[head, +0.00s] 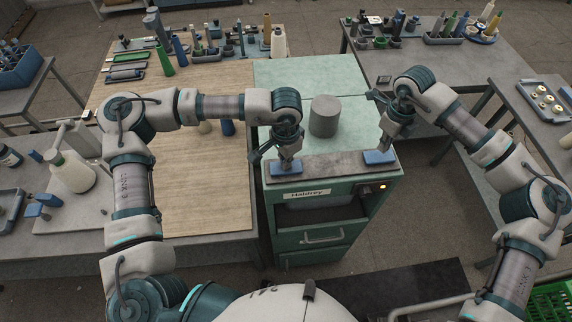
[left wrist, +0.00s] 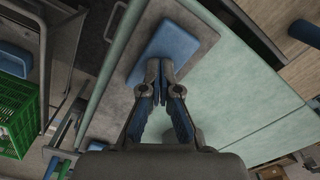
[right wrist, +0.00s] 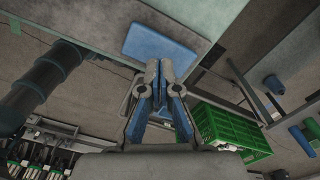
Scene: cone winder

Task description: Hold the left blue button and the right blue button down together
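The left blue button (head: 286,169) and the right blue button (head: 379,157) sit on the grey front strip of the green machine (head: 345,198). My left gripper (head: 287,163) points down at the left button. In the left wrist view its closed fingertips (left wrist: 160,66) overlap the edge of the left button (left wrist: 172,42). My right gripper (head: 383,148) points down at the right button. In the right wrist view its closed fingertips (right wrist: 158,66) overlap the edge of the right button (right wrist: 158,44). Both grippers hold nothing. I cannot tell whether either fingertip touches or presses its button.
A grey cylinder (head: 324,116) stands on the machine top between my arms. A small lit lamp (head: 383,187) is on the front right. A wooden-topped table (head: 205,190) with cones and bottles is at the left. More tables stand at the right.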

